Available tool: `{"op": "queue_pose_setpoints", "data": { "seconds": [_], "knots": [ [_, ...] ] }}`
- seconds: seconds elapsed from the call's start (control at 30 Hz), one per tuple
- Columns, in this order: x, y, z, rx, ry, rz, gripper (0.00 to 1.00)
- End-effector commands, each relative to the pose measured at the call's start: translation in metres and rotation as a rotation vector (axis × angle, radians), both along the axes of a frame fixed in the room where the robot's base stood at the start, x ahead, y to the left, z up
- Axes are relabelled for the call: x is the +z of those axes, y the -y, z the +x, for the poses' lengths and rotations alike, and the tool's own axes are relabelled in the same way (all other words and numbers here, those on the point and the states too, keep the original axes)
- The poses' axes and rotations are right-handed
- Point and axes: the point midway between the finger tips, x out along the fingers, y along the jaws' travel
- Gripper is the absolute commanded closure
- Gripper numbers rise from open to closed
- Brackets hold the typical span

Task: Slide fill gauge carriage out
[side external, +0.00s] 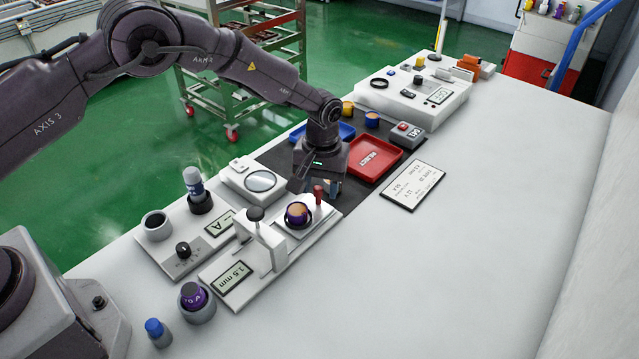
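The fill gauge (222,291) is a white device with a "1.5 mm" display, an upright bracket and a dark-knobbed plunger (256,214). Its white carriage (329,216) lies at the far right end of the device and carries a dark round holder with an orange-topped, purple-sided pot (298,214). A red peg handle (318,195) stands upright at the carriage's far edge. My gripper (318,186) points down just above and behind the red handle. The view is too small to tell whether its fingers touch the handle or how far apart they are.
A white unit with a round lens (261,181) stands left of my gripper. The red REJECT tray (376,160) and blue tray (346,131) lie behind it. A purple pot (194,296) in a grey holder stands at the front. The white table to the right is mostly clear.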

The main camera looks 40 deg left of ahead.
Motion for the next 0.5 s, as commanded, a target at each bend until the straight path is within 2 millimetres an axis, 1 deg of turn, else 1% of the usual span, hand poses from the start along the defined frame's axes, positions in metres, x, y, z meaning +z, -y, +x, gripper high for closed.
{"op": "queue_pose_setpoints", "data": {
  "seconds": [0.17, 0.27, 0.37, 0.5],
  "knots": [
    [0.005, 0.000, 0.000, 0.000, 0.000, 0.000, 0.54],
    [0.017, 0.001, 0.000, 0.000, 0.001, 0.000, 0.54],
    [0.036, 0.001, 0.001, 0.000, 0.003, -0.001, 0.54],
    [0.069, 0.003, 0.001, -0.001, 0.004, -0.001, 0.54]
  ]
}}
